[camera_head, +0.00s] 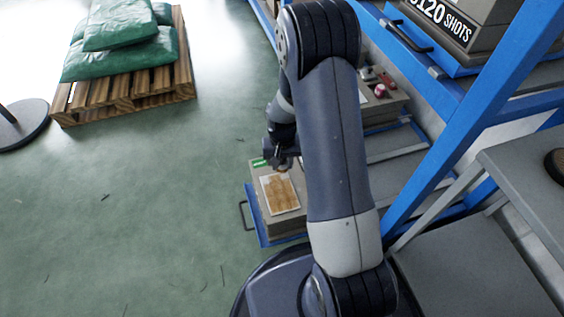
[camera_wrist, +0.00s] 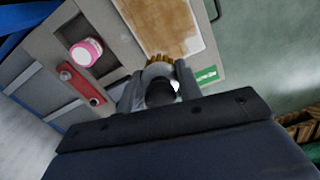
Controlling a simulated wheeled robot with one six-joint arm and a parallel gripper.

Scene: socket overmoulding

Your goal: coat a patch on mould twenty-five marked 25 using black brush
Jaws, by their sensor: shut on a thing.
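A grey mould block (camera_head: 262,222) sits on a pulled-out blue tray beside the rack in the head view. On its top is a brown, streaky patch with a pale border (camera_head: 280,193), also at the top of the wrist view (camera_wrist: 165,22). A green label (camera_head: 260,162) is at its far edge; I cannot read a 25. My gripper (camera_wrist: 160,84) is shut on a brush (camera_wrist: 160,60), whose tan bristles point at the patch's near edge. Whether they touch it I cannot tell. In the head view my gripper (camera_head: 283,160) is over the mould's far end, partly hidden by my arm.
A pink-and-white jar (camera_wrist: 86,52) and a red tool (camera_wrist: 82,82) lie on a grey surface beside the mould. The blue rack (camera_head: 440,130) closes off the right. A wooden pallet (camera_head: 130,90) with green sacks stands at upper left. The floor between is open.

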